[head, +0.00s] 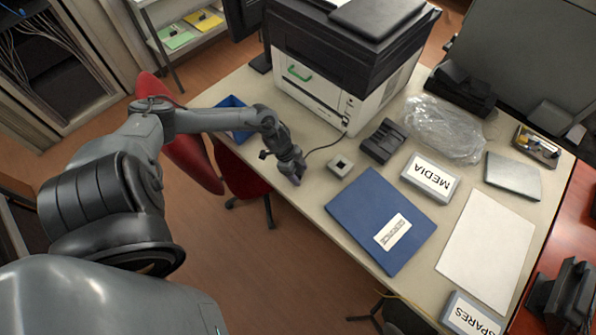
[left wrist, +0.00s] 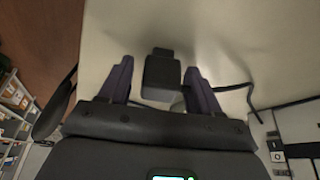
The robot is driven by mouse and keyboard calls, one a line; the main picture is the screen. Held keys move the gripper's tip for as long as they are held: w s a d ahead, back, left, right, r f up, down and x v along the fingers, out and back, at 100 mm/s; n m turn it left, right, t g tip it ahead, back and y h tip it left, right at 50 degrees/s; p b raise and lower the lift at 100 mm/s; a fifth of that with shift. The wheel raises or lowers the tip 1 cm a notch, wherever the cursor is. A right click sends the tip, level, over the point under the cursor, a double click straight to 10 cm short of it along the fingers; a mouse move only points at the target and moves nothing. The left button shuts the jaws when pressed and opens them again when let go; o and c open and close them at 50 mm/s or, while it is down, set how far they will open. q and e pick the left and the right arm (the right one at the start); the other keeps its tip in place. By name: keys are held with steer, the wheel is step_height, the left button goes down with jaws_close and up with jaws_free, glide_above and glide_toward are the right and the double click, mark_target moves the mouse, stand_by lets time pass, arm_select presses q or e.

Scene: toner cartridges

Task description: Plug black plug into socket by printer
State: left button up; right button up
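The black plug (left wrist: 162,78) shows in the left wrist view between the two fingers of my left gripper (left wrist: 160,85). The fingers stand apart, with a clear gap on the plug's left side and a narrow one on its right. In the head view my left gripper (head: 297,179) points down at the table's front-left edge and hides the plug. A thin black cord (head: 325,146) runs from the printer (head: 325,95) toward it. The socket (head: 340,165), a small light box with a dark opening, sits on the table right of the gripper. My right gripper is out of view.
A blue binder (head: 380,220) lies in front of the socket, and a dark device (head: 383,141) stands to its right.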

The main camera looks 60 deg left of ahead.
mark_target(301, 171)
arm_select(q)
steer(key=c, duration=0.8)
steer(key=shift+r+p, duration=0.7)
steer(key=shift+p, duration=0.1)
steer(key=shift+r+p, duration=0.85)
steer(key=shift+p, duration=0.2)
steer(key=shift+r+p, duration=0.35)
steer(key=shift+r+p, duration=1.85)
steer(key=shift+p, duration=0.25)
steer(key=shift+d, duration=0.1)
